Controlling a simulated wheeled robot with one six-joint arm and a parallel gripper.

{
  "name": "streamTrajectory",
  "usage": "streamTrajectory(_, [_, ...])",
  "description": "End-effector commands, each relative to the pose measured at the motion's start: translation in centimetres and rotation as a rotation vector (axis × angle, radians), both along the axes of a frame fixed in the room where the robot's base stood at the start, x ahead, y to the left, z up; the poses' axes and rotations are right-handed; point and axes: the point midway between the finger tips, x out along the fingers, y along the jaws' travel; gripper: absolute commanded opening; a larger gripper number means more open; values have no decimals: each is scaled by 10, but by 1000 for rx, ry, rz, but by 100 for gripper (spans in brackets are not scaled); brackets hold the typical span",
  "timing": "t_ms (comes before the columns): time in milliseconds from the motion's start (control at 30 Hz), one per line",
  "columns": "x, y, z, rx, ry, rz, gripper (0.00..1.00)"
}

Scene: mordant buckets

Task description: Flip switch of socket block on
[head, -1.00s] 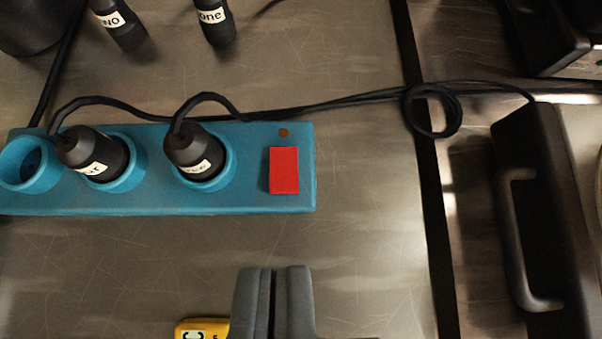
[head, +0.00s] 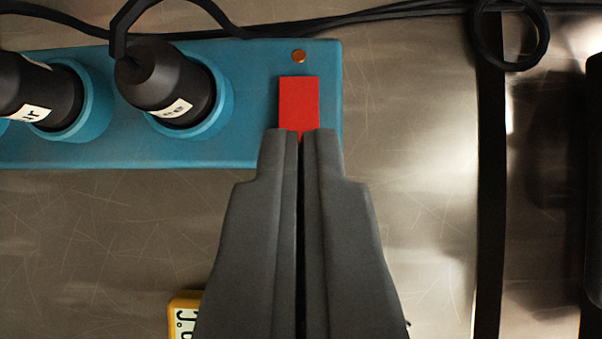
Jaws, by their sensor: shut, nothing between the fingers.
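The teal socket block (head: 250,130) lies across the upper left of the head view. Its red rocker switch (head: 299,98) is near its right end, with a small round copper-coloured indicator (head: 299,56) just above it. My gripper (head: 305,132) is shut and empty. Its fingertips overlap the lower edge of the red switch in the picture and hide that part. I cannot tell whether they touch it.
Two black plugs (head: 160,78) (head: 38,88) with white labels sit in the block's sockets, with black cables along the top. A yellow labelled object (head: 184,302) lies partly behind my gripper. Bare metal surface (head: 420,200) lies to the right, up to a dark strip (head: 491,200).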

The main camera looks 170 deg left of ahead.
Motion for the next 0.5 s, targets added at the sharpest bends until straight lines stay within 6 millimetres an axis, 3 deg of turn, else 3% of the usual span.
streamTrajectory(200, [23, -6, -31, 1, 2, 0, 0])
streamTrajectory(500, [18, -5, -64, 1, 1, -1, 0])
